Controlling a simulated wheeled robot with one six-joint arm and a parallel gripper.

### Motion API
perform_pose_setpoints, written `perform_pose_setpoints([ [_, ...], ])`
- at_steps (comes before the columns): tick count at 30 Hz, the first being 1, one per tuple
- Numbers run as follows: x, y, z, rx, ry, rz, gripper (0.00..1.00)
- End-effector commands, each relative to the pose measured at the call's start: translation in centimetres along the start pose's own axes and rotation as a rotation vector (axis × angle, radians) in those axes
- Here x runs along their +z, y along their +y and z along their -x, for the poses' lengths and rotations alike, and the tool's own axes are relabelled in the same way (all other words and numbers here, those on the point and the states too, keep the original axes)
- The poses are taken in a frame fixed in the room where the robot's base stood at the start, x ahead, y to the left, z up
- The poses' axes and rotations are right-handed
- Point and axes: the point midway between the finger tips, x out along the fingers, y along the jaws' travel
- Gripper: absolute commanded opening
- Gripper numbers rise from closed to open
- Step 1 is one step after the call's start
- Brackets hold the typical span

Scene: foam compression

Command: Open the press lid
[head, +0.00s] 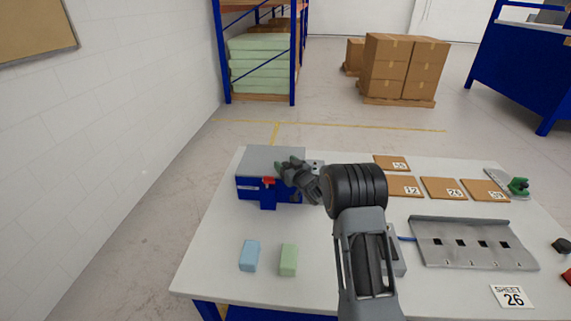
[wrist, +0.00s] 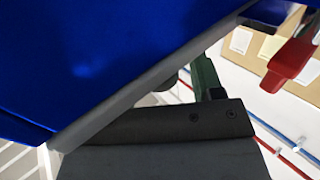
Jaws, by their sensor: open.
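The press (head: 250,188) is a blue box with a flat grey lid (head: 265,158) on the left back of the table. The lid looks closed. A red latch or handle (head: 268,181) sits at its front edge. My gripper (head: 283,172) is open and empty at the press's right front, close to the lid edge and right of the red part. In the wrist view the blue press side (wrist: 90,60) fills the upper left and the red part (wrist: 290,62) shows at the right. Whether a finger touches the press I cannot tell.
A blue foam block (head: 249,256) and a green foam block (head: 289,260) lie in front of the press. Brown numbered sheets (head: 443,188) and a grey slotted tray (head: 470,243) are on the right. A white wall (head: 110,130) stands left.

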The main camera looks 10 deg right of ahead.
Motion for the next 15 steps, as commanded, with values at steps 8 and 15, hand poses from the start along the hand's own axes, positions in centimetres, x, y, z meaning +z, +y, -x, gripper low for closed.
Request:
perform_pose_setpoints([
  [8,0.02,-0.04,-0.2,0.0,0.0,0.0,0.61],
  [15,0.01,-0.05,-0.19,-0.001,0.0,0.0,0.43],
])
